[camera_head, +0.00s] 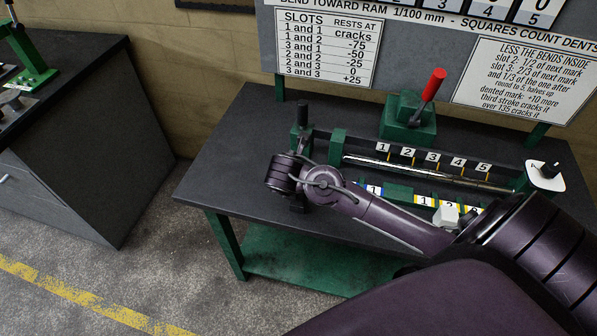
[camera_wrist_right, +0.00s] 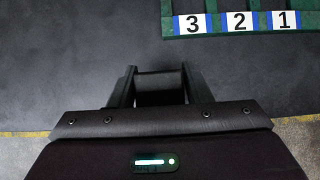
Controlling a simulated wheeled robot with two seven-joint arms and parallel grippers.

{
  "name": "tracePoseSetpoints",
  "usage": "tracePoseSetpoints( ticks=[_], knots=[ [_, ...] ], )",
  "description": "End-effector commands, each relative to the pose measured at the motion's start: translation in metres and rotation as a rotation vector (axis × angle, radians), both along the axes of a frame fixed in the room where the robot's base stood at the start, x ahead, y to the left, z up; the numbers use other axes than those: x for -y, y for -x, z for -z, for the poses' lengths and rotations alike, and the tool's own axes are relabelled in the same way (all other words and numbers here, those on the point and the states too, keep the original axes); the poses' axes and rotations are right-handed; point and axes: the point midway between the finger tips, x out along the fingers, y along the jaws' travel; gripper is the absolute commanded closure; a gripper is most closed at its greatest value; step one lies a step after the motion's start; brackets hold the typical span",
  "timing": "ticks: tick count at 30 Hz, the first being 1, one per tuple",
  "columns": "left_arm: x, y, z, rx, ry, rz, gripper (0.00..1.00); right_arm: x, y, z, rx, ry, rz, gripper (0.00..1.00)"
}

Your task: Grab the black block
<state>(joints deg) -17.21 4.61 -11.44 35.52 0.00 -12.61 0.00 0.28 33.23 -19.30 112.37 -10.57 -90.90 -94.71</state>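My right arm reaches in from the right over the dark workbench (camera_head: 232,150). Its gripper (camera_head: 298,203) points down near the bench's front left part and is small and partly hidden by my wrist in the head view. In the right wrist view the two fingers of my right gripper (camera_wrist_right: 160,68) stand apart. A dark block (camera_wrist_right: 160,88) fills the gap from finger to finger, so the gripper looks shut on it. Whether the block touches the bench is hard to tell. My left gripper is not in view.
A green bending fixture with a shiny bar (camera_head: 430,172) and number tags lies right of my gripper. A black upright handle (camera_head: 302,115) stands close behind it. A red-handled green jack (camera_head: 408,118) is at the back. Bare bench top lies to the left.

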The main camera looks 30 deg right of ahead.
Motion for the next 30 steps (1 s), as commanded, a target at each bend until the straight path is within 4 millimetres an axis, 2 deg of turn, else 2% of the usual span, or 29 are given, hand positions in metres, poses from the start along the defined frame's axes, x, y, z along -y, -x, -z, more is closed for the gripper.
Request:
tracePoseSetpoints(
  ticks=[1,9,10,23,26,30],
  knots=[
    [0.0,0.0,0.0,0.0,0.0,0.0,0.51,0.0,0.0,0.0,0.0,0.0,0.0,0.63],
    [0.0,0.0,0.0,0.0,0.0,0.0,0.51,0.0,0.0,0.0,0.0,0.0,0.0,0.98],
    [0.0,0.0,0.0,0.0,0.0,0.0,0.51,0.0,0.0,0.0,0.0,0.0,0.0,1.0],
    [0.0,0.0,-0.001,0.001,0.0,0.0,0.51,0.0,-0.001,-0.006,0.004,-0.002,0.002,1.0],
    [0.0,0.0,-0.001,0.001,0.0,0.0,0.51,0.0,-0.001,-0.014,0.005,-0.003,0.003,1.0],
    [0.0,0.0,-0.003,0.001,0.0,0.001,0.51,-0.001,-0.001,-0.034,0.008,-0.004,0.002,1.0]
  ],
)
